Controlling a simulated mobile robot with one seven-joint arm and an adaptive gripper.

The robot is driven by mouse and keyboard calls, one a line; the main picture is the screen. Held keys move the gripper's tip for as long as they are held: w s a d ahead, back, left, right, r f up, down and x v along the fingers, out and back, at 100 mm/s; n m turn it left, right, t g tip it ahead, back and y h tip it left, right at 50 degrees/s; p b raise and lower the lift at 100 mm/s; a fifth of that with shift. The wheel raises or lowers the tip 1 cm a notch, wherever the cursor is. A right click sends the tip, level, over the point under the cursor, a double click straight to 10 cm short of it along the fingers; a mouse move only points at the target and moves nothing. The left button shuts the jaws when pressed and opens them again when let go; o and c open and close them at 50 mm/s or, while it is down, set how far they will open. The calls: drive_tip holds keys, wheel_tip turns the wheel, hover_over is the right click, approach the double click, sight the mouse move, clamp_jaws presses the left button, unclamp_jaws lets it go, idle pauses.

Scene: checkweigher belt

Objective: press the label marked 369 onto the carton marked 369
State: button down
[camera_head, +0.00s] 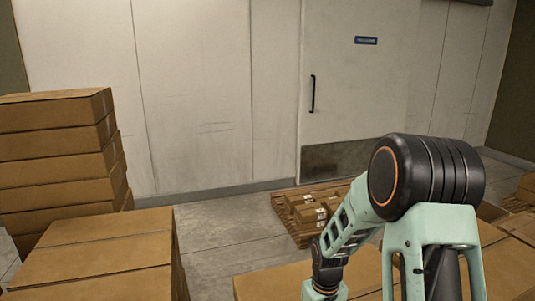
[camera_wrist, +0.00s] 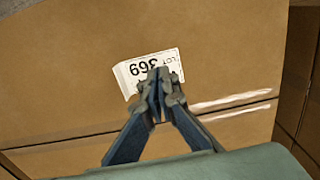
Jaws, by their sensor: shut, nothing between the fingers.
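In the wrist view, a white label (camera_wrist: 137,71) reading "LOT 369", upside down in the picture, lies on the face of a brown carton (camera_wrist: 70,75). My gripper (camera_wrist: 160,78) is shut with nothing between its fingers. Its fingertips are over the lower middle of the label and hide part of it; I cannot tell whether they touch it. The label's left edge looks slightly raised. No mark on the carton itself is readable. In the head view, my gripper and this label are out of sight.
A carton seam with shiny tape (camera_wrist: 230,102) runs below the label. In the head view, stacked cartons (camera_head: 60,140) stand at left and a large carton (camera_head: 95,250) in front. A pallet of small labelled boxes (camera_head: 308,212) is on the floor before a door (camera_head: 350,90). Floor between is clear.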

drive_tip(key=shift+f+b, duration=0.65)
drive_tip(key=shift+f, duration=0.2)
drive_tip(key=shift+r, duration=0.1)
idle(0.5)
drive_tip(key=shift+r+p, duration=2.45)
drive_tip(key=shift+r, duration=1.05)
drive_tip(key=shift+w, duration=0.1)
